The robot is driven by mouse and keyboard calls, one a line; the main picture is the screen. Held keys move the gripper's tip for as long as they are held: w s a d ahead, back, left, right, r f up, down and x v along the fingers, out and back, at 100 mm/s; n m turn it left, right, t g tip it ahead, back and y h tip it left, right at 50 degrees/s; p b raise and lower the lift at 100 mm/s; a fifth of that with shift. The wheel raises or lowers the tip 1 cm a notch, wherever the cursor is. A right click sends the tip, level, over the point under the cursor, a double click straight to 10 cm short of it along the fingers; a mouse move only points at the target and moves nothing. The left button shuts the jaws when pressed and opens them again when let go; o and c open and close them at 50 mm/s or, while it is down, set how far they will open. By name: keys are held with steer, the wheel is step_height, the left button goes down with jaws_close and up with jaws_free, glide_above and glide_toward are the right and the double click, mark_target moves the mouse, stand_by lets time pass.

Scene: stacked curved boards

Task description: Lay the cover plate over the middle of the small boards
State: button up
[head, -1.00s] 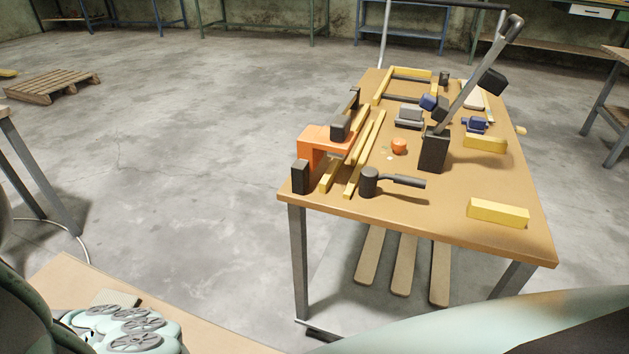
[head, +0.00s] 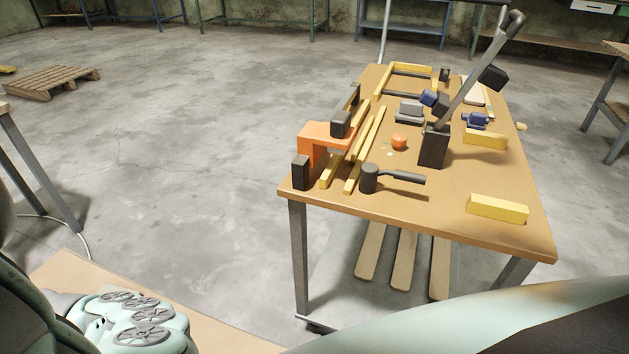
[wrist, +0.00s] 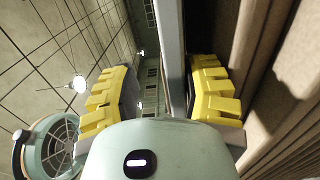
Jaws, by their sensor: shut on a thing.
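In the wrist view, the yellow-padded fingers of my gripper (wrist: 168,92) stand on either side of a narrow, grey-edged flat piece (wrist: 171,45). It looks like the cover plate, seen almost edge-on, and my gripper is shut on it. Most of the plate is hidden by the gripper body and the steep angle. Brown curved boards (wrist: 285,70) fill the right side of the wrist view, close beside the right finger. I cannot tell whether they are the small boards or whether the plate touches them. The gripper is not visible in the head view.
A workbench (head: 420,208) stands ahead, with an orange clamp-like tool (head: 318,133), yellow bars (head: 497,208) and a dark mallet (head: 370,178) on it. Flat wooden slats (head: 404,262) lie below. A tan surface (head: 220,325) is at lower left. Open floor (head: 190,160) lies left of the bench.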

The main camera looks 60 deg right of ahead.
steer(key=shift+v, duration=1.7)
steer(key=shift+w, duration=0.1)
steer(key=o, duration=0.7)
steer(key=v, duration=1.2)
